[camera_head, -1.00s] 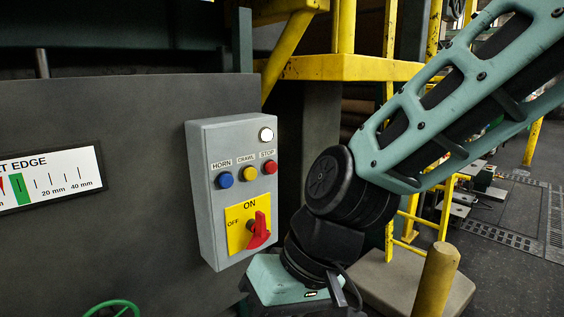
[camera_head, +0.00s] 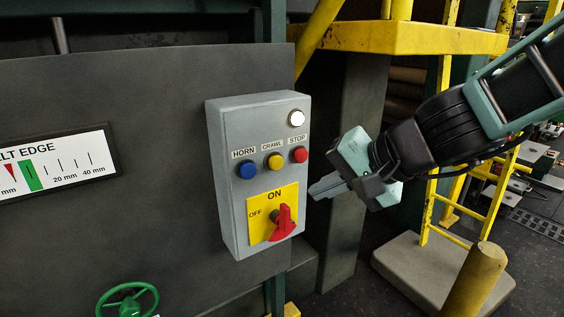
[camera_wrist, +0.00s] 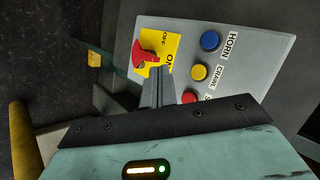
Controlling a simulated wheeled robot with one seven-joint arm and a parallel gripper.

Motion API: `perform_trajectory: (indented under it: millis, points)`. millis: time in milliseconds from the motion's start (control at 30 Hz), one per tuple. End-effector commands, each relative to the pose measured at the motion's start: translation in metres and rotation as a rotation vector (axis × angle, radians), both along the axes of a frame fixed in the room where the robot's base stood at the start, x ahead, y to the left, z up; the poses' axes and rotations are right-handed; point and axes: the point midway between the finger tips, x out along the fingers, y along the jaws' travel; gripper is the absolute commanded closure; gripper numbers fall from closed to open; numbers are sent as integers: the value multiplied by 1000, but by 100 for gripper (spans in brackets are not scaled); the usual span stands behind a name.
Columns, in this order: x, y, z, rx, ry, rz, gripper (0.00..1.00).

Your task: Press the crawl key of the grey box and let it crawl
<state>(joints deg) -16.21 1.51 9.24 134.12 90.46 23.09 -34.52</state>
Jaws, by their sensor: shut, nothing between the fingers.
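The grey box (camera_head: 233,209) is mounted on the dark panel in the head view. Its yellow crawl key (camera_head: 275,161) sits between the blue horn key (camera_head: 248,169) and the red stop key (camera_head: 299,154). Below them a red rotary switch (camera_head: 284,222) sits on a yellow ON/OFF plate. My gripper (camera_head: 314,191) is shut and empty, just right of the box, below and right of the crawl key, apart from it. In the wrist view, my gripper (camera_wrist: 157,86) points toward the box between the red switch and the crawl key (camera_wrist: 199,72). The stop key is partly hidden there.
A white round lamp (camera_head: 296,118) is at the box's top right. A belt edge gauge (camera_head: 55,165) is on the panel at left, with a green handwheel (camera_head: 128,301) below. A yellow post (camera_head: 474,281) and yellow railings stand at right.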

Motion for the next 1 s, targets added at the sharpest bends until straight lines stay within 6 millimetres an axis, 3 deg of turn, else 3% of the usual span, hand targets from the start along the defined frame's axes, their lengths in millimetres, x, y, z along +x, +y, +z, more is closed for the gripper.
perform_trajectory:
  millis: [267, 700, 1000]
  points:
    - [7, 6, 1, 0, 1, 1, 100]
    - [55, 38, 1, 0, 1, 3, 100]
    - [71, 49, 0, 0, 0, 3, 100]
